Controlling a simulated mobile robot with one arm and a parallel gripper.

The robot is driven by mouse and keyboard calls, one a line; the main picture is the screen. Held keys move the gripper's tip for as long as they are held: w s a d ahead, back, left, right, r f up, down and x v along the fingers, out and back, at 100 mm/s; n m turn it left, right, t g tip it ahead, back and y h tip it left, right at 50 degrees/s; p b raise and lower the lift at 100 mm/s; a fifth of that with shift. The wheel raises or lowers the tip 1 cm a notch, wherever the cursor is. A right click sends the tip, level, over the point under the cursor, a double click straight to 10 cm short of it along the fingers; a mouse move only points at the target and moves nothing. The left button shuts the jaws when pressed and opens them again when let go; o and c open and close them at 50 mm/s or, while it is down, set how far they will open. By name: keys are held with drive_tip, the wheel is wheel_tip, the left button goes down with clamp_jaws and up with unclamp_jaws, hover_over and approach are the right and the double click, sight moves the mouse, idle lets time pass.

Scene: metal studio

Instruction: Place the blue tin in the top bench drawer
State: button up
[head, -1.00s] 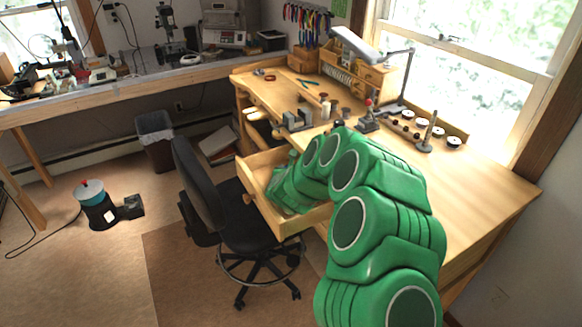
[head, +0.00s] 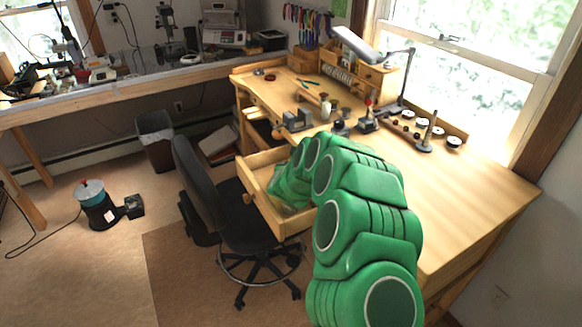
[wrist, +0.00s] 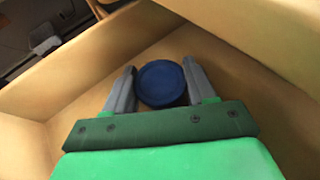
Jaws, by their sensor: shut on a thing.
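The blue tin (wrist: 162,83) shows in the wrist view as a round dark blue lid between the two grey fingers. My gripper (wrist: 161,88) is shut on it, one finger on each side. Both are inside the open top bench drawer (wrist: 90,78), with its wooden walls around them. I cannot tell whether the tin touches the drawer floor. In the head view the drawer (head: 262,208) is pulled out from the bench, and my green arm reaches into it. The arm hides the gripper and the tin there.
The workbench (head: 470,190) has a clear right part; small tools and a lamp (head: 357,45) stand farther back. A black office chair (head: 200,185) stands close to the drawer's left side. A bin (head: 155,140) stands behind it.

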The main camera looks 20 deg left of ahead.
drive_tip(key=o, duration=1)
drive_tip(key=shift+o, duration=0.2)
drive_tip(key=shift+s+d+r, duration=0.1)
drive_tip(key=shift+s+r, duration=0.35)
drive_tip(key=shift+s, duration=0.1)
drive_tip(key=shift+v, duration=5.2)
drive_tip(key=shift+s, duration=0.2)
